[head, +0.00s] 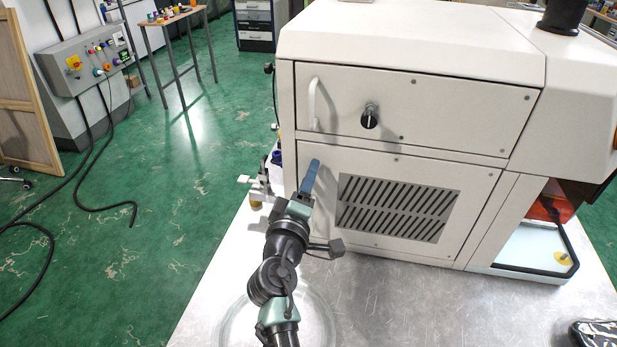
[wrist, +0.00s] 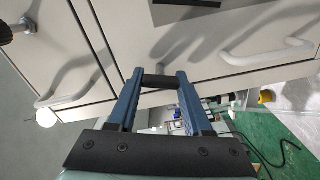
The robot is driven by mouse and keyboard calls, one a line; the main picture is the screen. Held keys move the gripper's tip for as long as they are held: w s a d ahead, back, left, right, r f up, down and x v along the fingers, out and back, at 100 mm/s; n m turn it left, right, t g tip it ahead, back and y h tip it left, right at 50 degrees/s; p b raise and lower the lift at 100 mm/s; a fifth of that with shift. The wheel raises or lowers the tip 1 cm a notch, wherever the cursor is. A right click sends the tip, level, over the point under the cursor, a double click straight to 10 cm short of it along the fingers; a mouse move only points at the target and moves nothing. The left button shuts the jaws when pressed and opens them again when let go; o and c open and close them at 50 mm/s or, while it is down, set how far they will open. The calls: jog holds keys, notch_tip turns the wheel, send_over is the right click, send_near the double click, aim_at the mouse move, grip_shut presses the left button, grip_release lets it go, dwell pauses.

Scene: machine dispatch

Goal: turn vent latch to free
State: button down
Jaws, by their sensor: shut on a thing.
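My gripper (head: 309,180) is at the left edge of the machine's lower front panel, beside the slotted vent (head: 398,208). Its blue fingers hide what they hold in the head view. In the wrist view my gripper (wrist: 160,84) is shut on a short dark bar (wrist: 160,81), which appears to be the vent latch. The bar spans the gap between the fingertips, in front of the pale panel. Part of the dark vent shows at the top of the wrist view (wrist: 188,12).
The upper panel has a white handle (head: 313,104) and a black knob (head: 369,117). A white curved handle (wrist: 266,52) is right of my fingers in the wrist view. Small fittings (head: 259,190) stand left of the machine. The metal table (head: 400,300) is mostly bare in front.

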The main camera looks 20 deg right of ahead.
jog(key=n, duration=0.3)
jog(key=shift+n+p, duration=0.3)
dwell(0.3)
jog(key=shift+c, duration=1.6)
grip_release()
jog(key=b+v, duration=0.1)
jog(key=v, duration=1.2)
